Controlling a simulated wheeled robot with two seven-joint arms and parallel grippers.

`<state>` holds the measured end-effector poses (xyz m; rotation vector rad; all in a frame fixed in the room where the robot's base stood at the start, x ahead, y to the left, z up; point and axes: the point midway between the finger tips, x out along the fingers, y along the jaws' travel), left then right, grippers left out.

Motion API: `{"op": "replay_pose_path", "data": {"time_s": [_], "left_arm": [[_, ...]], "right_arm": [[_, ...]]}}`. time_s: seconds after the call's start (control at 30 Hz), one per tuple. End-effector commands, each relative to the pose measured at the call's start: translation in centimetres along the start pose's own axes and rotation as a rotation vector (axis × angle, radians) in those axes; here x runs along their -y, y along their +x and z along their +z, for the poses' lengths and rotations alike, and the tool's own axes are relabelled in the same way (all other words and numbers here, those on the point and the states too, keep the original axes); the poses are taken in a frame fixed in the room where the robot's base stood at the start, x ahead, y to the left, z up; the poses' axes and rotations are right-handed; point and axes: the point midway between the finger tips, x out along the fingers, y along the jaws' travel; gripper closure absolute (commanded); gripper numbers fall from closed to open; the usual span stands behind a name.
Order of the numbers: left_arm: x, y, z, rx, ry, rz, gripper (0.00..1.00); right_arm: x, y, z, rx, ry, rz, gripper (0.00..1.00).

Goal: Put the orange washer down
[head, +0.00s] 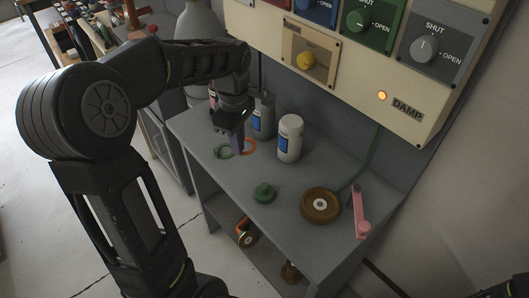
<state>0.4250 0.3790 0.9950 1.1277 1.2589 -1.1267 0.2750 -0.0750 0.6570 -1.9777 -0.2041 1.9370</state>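A control panel (395,85) hangs above.

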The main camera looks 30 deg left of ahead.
Motion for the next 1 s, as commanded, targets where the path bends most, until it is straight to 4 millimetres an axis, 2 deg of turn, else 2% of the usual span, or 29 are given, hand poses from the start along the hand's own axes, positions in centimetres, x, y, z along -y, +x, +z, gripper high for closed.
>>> {"op": "replay_pose_path", "data": {"time_s": [0.13,0.23,0.53,0.87,1.0], "left_arm": [[0.0,0.1,0.0,0.0,0.0,-0.001,1.0],[0.1,1.0,0.0,0.0,0.0,-0.004,1.0],[0.1,5.8,0.0,0.0,-0.001,-0.003,1.0],[0.0,6.3,0.0,-0.001,-0.001,0.0,1.0],[0.1,7.3,0.0,0.0,0.0,-0.004,1.0]], "right_arm": [[0.0,0.0,0.0,0.0,0.0,0.0,0.64],[0.1,-0.2,0.0,0.0,0.0,0.0,0.64],[0.3,-0.8,0.1,0.002,0.001,0.002,0.64],[0.2,-0.7,0.1,0.002,0.001,0.002,0.64],[0.3,-1.0,0.1,0.003,0.001,0.003,0.64]]}}
